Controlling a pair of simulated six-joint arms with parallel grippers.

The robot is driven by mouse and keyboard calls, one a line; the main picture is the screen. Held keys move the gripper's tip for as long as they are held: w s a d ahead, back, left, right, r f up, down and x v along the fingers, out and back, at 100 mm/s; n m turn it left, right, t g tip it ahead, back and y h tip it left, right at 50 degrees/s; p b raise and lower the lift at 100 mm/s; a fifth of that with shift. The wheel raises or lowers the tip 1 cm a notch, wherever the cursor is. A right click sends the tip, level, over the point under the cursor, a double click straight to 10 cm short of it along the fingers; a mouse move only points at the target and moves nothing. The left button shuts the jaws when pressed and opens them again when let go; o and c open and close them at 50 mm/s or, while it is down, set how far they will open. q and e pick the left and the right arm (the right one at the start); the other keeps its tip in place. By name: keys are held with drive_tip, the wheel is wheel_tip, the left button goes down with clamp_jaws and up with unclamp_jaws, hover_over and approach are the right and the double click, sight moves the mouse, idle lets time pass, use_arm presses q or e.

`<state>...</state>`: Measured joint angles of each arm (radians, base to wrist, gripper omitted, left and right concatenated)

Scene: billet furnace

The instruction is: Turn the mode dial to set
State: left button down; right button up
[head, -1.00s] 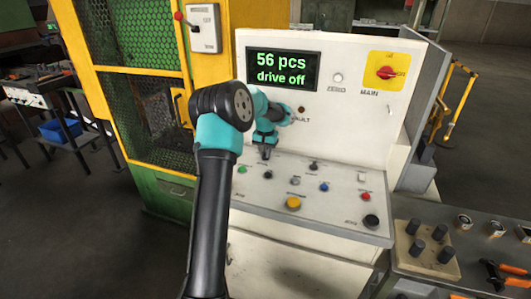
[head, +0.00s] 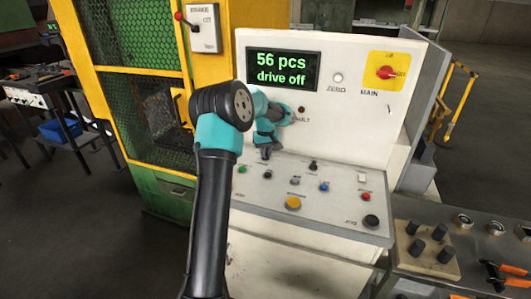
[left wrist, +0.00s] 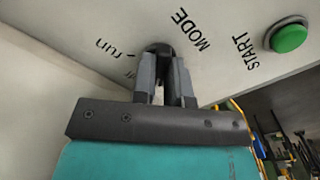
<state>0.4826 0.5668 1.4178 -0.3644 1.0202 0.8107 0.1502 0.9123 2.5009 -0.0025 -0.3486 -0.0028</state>
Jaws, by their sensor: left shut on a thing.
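The mode dial (left wrist: 157,48) is a dark round knob on the pale panel, between the printed words MODE and "run" in the left wrist view. My left gripper (left wrist: 166,78) has its fingers closed on the dial and covers most of it. Part of the lettering beside "run" is hidden, and I cannot read where the dial points. In the head view my left gripper (head: 266,153) is at the upper left of the sloped control desk, and its fingers and wrist hide the dial. My right gripper is not in view.
The control panel display (head: 283,71) reads "56 pcs drive off". The green START button (left wrist: 289,38) is near the dial. Several other buttons and knobs, including a yellow button (head: 293,203), sit on the desk. A yellow-framed mesh guard (head: 140,100) stands at the left.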

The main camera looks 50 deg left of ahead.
use_arm(q)
drive_tip(key=shift+n, duration=0.9)
drive_tip(key=c, duration=1.1)
unclamp_jaws()
drive_tip(key=shift+c, duration=0.2)
wheel_tip(320, 180, up, 18)
drive_tip(key=shift+f, duration=0.25)
